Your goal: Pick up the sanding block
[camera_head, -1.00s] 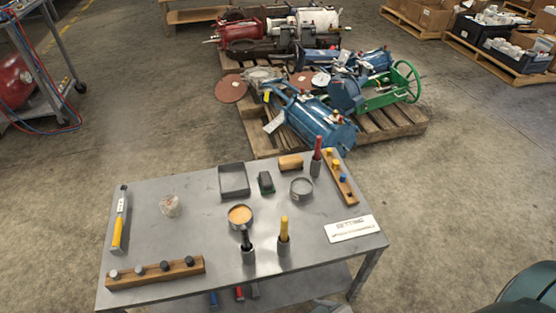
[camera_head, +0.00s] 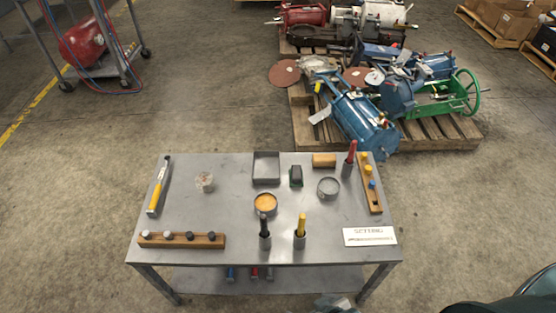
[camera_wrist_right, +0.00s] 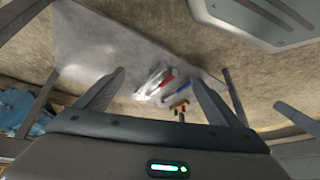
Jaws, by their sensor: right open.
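Two small blocks lie on the grey metal table (camera_head: 230,222): a tan block (camera_head: 324,160) near the back edge, and a dark block with a green side (camera_head: 296,176) left of and nearer than it. I cannot tell for certain which is the sanding block; the tan one looks most like it. Neither block can be made out in that view. My left gripper is not in view.
A grey tray (camera_head: 266,168), a round tin (camera_head: 328,187), an orange-filled cup (camera_head: 265,204) and upright-handled tools (camera_head: 300,230) stand near the blocks. Wooden racks (camera_head: 182,240) lie at the left front and right. The table's middle left is mostly clear. A loaded pallet (camera_head: 440,135) stands behind.

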